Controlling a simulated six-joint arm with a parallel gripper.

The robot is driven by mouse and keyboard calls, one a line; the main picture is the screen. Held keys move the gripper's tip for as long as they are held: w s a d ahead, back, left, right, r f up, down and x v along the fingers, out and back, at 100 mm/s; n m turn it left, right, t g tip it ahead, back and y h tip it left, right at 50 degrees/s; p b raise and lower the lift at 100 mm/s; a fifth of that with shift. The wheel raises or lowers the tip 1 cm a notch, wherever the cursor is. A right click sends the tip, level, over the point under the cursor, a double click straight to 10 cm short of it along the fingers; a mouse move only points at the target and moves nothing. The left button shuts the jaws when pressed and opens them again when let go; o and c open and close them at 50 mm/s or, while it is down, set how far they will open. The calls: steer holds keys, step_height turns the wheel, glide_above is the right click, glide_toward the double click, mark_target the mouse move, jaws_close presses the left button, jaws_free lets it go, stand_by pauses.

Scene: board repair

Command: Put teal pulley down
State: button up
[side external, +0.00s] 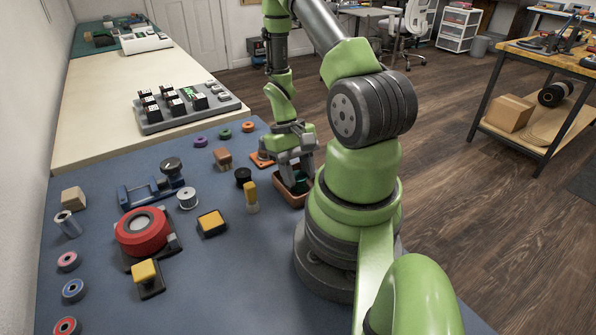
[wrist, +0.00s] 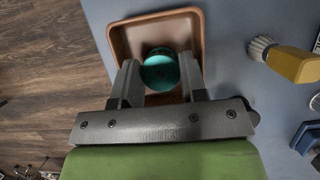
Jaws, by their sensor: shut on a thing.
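The teal pulley (wrist: 160,72) is a round teal disc, seen in the wrist view between the two fingers of my gripper (wrist: 160,80). My gripper is shut on it. Behind the pulley is a brown tray (wrist: 122,42) with raised walls, and the pulley shows within its outline. In the side view, my gripper (side external: 297,180) points down into the tray (side external: 290,200), and the dark teal pulley (side external: 301,182) is partly hidden by the fingers. I cannot tell whether the pulley touches the tray floor.
An orange item (side external: 262,159) lies behind. A red reel (side external: 142,232) and several small rings lie further left. The mat's front middle is clear.

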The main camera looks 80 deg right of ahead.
steer(key=o, duration=0.7)
steer(key=shift+f, duration=0.1)
steer(key=v, duration=1.2)
steer(key=w+a+r+n+t+h, duration=0.25)
steer(key=w+a+r+t, duration=0.2)
steer(key=a+r, duration=0.45)
steer(key=s+a+r+t, duration=0.1)
steer(key=a+r+t, duration=0.1)
steer(key=a+r, duration=0.1)
steer(key=s+a+r+n+t+y, duration=0.1)
steer(key=s+a+r+t, duration=0.1)
steer(key=a, duration=0.3)
steer(key=s+a+r+n+t, duration=0.1)
steer(key=s+a+r+t, duration=0.1)
steer(key=a+r, duration=0.2)
steer(key=shift+a+r+n, duration=0.1)
steer(key=shift+n, duration=0.15)
